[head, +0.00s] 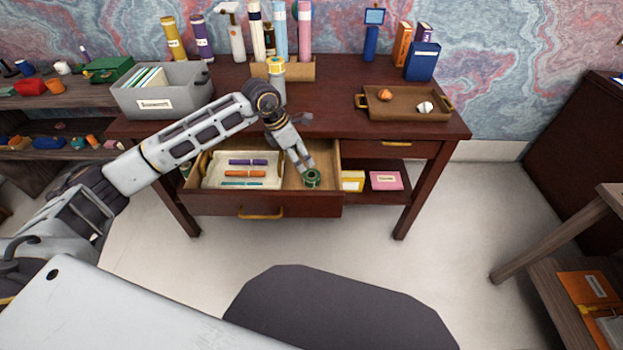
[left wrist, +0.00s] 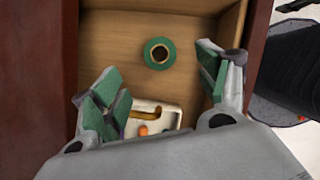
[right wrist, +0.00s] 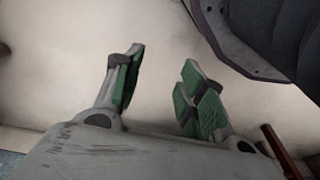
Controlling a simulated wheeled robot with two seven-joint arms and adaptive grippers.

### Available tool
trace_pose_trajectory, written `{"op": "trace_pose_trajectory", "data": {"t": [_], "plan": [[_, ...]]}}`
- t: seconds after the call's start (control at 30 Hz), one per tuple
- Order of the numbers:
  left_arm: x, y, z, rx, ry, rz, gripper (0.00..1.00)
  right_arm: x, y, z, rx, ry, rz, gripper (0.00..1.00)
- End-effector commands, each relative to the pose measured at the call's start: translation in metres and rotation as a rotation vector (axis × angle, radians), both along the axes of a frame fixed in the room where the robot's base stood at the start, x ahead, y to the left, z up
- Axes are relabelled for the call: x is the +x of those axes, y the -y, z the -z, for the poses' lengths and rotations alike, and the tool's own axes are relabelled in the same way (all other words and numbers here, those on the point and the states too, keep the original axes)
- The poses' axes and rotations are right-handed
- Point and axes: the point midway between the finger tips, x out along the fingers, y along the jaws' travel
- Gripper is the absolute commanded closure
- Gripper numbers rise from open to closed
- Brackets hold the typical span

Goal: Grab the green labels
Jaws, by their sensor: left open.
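The green labels are a small green roll (head: 312,178) with a tan core, lying in the right part of the open drawer (head: 262,205). In the left wrist view the roll (left wrist: 159,53) lies flat on the wooden drawer floor, ahead of the fingertips. My left gripper (head: 301,165) reaches down into the drawer close to the roll. Its green-padded fingers (left wrist: 160,82) are spread wide with nothing between them. My right gripper (right wrist: 158,82) is open and empty over pale floor, and it is not visible in the head view.
A light tray (head: 212,181) with purple, orange and teal pens fills the drawer's left part. The desktop holds a grey file box (head: 164,90), upright tubes and a brown tray (head: 402,107). Yellow and pink boxes (head: 386,181) sit on the shelf right of the drawer.

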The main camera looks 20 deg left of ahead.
Motion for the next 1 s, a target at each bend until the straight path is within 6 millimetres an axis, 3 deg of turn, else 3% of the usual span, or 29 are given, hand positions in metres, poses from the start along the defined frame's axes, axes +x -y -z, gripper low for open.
{"op": "trace_pose_trajectory", "data": {"t": [0.5,1.0], "plan": [[0.015,0.020,0.060,-0.001,-0.001,-0.001,0.26,-0.001,-0.005,-0.024,0.006,-0.016,-0.006,0.60],[0.017,0.022,0.066,0.000,0.000,0.000,0.26,-0.001,-0.007,-0.029,0.010,-0.015,-0.006,0.60]]}}
